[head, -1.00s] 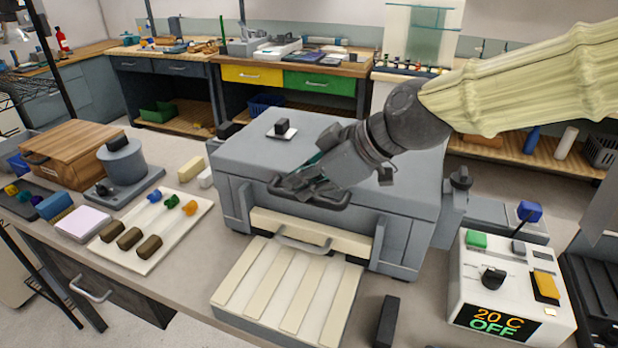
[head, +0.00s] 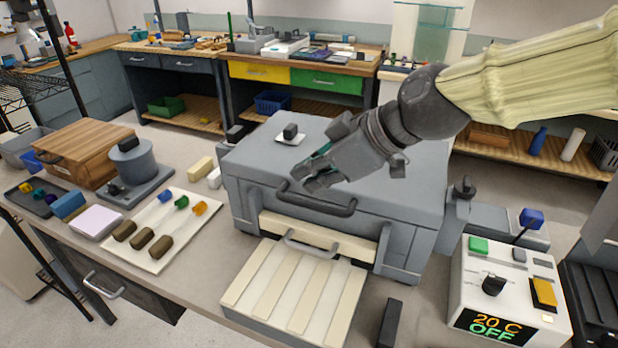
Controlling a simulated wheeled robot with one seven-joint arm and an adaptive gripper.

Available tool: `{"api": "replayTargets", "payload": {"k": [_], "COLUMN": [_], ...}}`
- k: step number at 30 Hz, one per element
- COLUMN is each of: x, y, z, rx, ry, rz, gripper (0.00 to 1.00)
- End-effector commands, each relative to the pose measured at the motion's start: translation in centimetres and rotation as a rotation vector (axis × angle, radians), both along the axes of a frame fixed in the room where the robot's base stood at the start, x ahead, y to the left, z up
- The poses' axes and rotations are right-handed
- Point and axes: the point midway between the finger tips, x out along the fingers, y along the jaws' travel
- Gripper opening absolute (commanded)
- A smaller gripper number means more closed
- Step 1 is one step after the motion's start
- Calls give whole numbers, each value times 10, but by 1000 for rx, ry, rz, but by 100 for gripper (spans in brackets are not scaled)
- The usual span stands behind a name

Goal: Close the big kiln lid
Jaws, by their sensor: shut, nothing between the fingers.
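The big kiln (head: 250,206) is a grey box on the workbench. Its grey lid (head: 405,170) lies flat on top of the body, and I see no gap along the visible front edge. A dark bar handle (head: 318,203) runs along the lid's front edge. My gripper (head: 308,180) is shut and empty, just above the lid behind the handle; I cannot tell whether it touches the lid. At the kiln's front, a cream panel with a metal handle (head: 312,245) sits above a ribbed cream shelf (head: 290,290).
A control box (head: 510,290) reading "20 C OFF" stands at the right. A white tray (head: 160,240) with coloured and brown pieces lies at the left, near a grey round pot (head: 130,158) and a wooden box (head: 83,150). A small black knob (head: 290,132) sits on the lid.

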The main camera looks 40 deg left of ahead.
Motion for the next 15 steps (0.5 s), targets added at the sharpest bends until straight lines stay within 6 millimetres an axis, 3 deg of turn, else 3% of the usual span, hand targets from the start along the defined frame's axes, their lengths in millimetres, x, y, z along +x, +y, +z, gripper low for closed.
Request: {"api": "replayTargets", "payload": {"k": [15], "x": [8], "y": [-55], "z": [53], "rx": [5], "ry": [-2], "rz": [-3], "gripper": [0]}}
